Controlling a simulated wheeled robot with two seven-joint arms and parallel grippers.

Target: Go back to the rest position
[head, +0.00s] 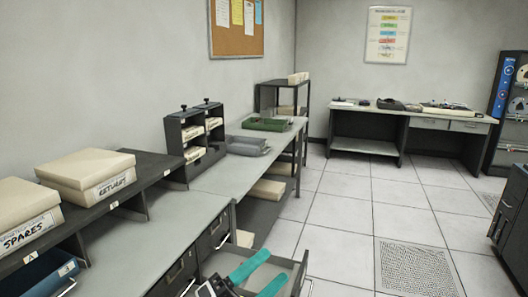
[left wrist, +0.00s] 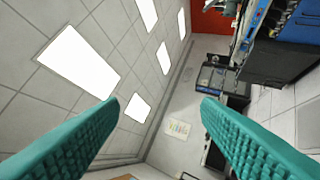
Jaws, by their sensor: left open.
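My left gripper (head: 276,265) shows at the bottom centre of the head view, its two teal fingers apart and nothing between them. In the head view it overlaps an open grey drawer (head: 299,273) below the workbench; I cannot tell how far above the drawer it is. In the left wrist view the same gripper (left wrist: 160,102) has its ridged teal fingers spread wide, with only the tilted room behind them. My right gripper is in neither view.
A card rack (head: 195,135), grey tray (head: 247,146) and green tray (head: 266,124) stand on the bench. Tiled floor (head: 335,220) is open at right; a dark cabinet (head: 512,220) edges it.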

